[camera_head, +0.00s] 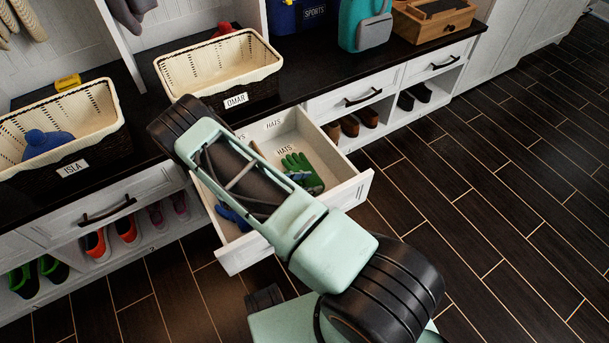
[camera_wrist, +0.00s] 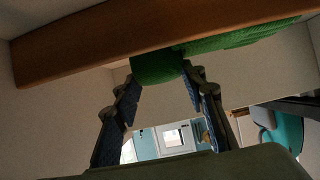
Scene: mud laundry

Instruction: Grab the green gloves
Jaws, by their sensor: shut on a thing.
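The green gloves (camera_head: 305,173) lie in the right part of the open drawer (camera_head: 343,193), by the HATS labels. Green knit also fills the top middle of the wrist view (camera_wrist: 158,67). My gripper (camera_wrist: 163,80) has its two dark fingers on either side of this green fabric and is shut on it at the fingertips. In the head view my arm crosses over the drawer and hides most of the gripper and part of the gloves.
A blue item (camera_head: 232,216) lies in the drawer's front left part. A wooden divider (camera_wrist: 100,45) crosses the wrist view close to the fingers. The OMAR basket (camera_head: 215,68) and ISLA basket (camera_head: 98,112) stand on the dark bench. The floor (camera_head: 480,200) at right is clear.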

